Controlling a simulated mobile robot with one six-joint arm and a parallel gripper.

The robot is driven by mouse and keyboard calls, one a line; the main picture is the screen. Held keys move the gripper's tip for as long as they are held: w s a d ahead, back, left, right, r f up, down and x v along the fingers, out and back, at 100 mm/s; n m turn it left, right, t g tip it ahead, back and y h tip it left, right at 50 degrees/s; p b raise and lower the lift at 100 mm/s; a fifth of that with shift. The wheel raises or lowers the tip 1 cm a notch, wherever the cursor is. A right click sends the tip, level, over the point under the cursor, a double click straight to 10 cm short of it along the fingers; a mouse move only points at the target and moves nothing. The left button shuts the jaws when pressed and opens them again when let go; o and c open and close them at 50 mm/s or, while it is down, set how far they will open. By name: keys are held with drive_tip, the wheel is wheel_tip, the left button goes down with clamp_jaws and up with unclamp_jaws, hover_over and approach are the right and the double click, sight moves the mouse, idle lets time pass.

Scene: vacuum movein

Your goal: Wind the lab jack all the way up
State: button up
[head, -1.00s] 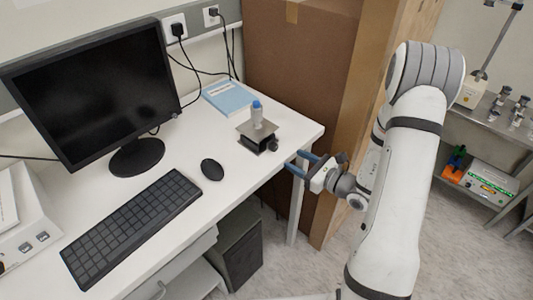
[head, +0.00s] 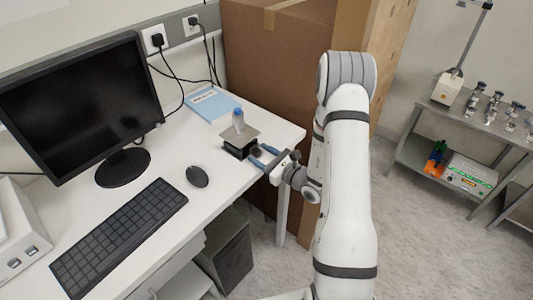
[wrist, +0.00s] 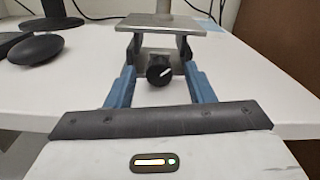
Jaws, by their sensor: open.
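The lab jack (head: 241,143) stands near the right end of the white desk, its top plate a short way above its base. My gripper (head: 266,158) is open at the desk's front edge. Its blue fingers (wrist: 160,82) lie to the left and right of the knob, apart from it in the wrist view.
A black mouse (head: 197,176) and keyboard (head: 120,235) lie left of the jack, with a monitor (head: 75,105) behind. A blue book (head: 212,104) lies behind the jack. A large cardboard box (head: 275,60) stands beyond the desk's right end.

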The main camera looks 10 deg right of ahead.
drive_tip(key=shift+c, duration=0.2)
drive_tip(key=c, duration=1)
drive_tip(key=shift+o, duration=0.2)
drive_tip(key=shift+m+b, duration=0.45)
drive_tip(key=shift+m, duration=1.75)
drive_tip(key=o, duration=1)
drive_tip(key=shift+s+d, duration=0.1)
drive_tip(key=b+v, duration=0.2)
drive_tip(key=v, duration=0.5)
drive_tip(key=shift+s, duration=0.2)
